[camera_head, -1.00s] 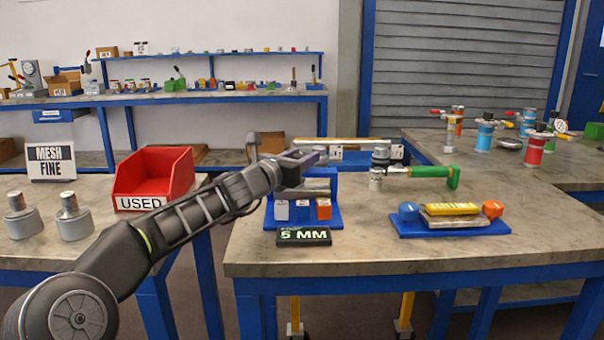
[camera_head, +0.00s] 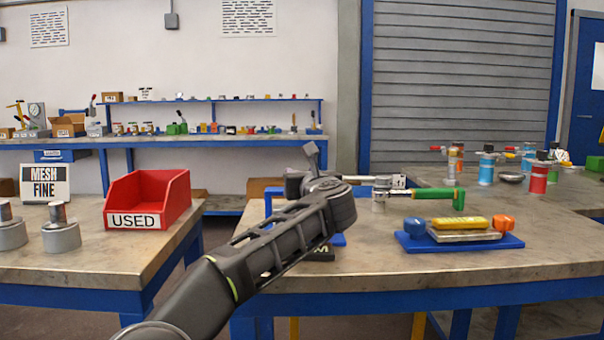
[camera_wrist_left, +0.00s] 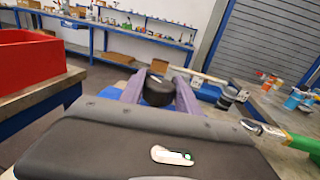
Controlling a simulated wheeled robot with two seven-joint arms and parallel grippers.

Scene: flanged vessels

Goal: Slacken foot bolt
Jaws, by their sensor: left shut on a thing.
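My left gripper shows in the wrist view (camera_wrist_left: 158,88) with its two purple-grey fingers closed on a dark round-ended thing (camera_wrist_left: 157,92). Its lower part is hidden, so I cannot tell which tool it is. In the head view the fingers are hidden behind my wrist, above the middle table. A green-handled tool (camera_head: 437,194) lies right of the wrist, its metal end by a grey metal cylinder (camera_head: 380,198). The green handle also shows in the wrist view (camera_wrist_left: 303,143). I cannot make out a foot bolt. My right gripper is not in view.
A blue tray (camera_head: 412,243) with a yellow block (camera_head: 461,223) sits at the middle table's front right. A red USED bin (camera_head: 150,202) stands on the left table, near grey flanged vessels (camera_head: 60,233).

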